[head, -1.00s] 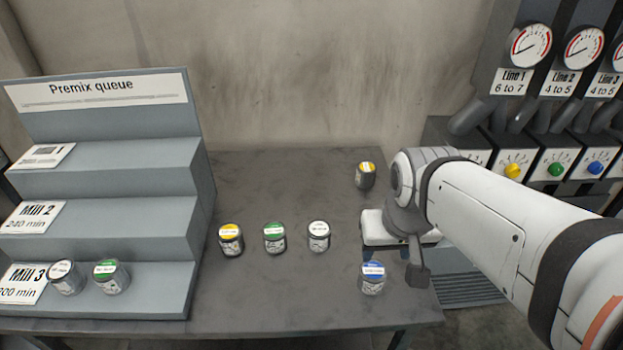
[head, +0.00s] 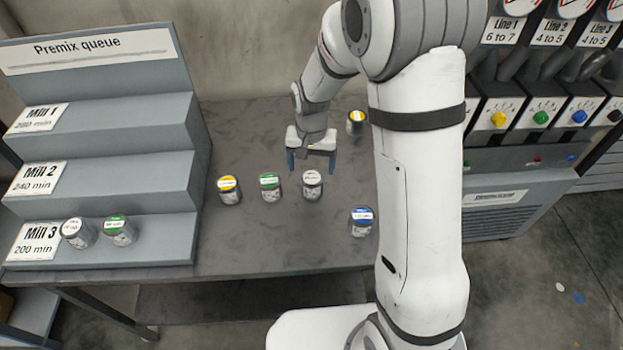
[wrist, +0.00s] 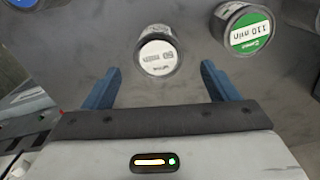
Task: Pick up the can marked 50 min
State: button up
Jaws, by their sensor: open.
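The can marked 50 min (wrist: 159,52) has a white lid label, upside down in the wrist view, and stands just beyond my fingertips, centred between them. In the head view the white-lidded can (head: 312,184) stands upright on the grey table (head: 270,235), right of the green-lidded can. My gripper (head: 311,165) is over the table just behind this can, pointing down. It is open and empty, its two blue fingers apart in the wrist view (wrist: 160,85). The fingers do not appear to touch the can.
A green-lidded can (head: 270,187) marked 110 min in the wrist view (wrist: 245,30) stands close by. A yellow-lidded can (head: 229,190), a blue-lidded can (head: 361,222) and another yellow-lidded can (head: 356,122) also stand on the table. The stepped premix rack (head: 120,180) holds two cans on its bottom step.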

aim_at(312, 177)
notch_tip(312, 177, down, 7)
jog(key=shift+s+f+p, duration=0.15)
jog(key=shift+f+p, duration=0.05)
jog(key=shift+p, duration=0.75)
jog(key=shift+c, duration=0.2)
jog(key=c, duration=1.1)
jog(key=shift+c, duration=0.2)
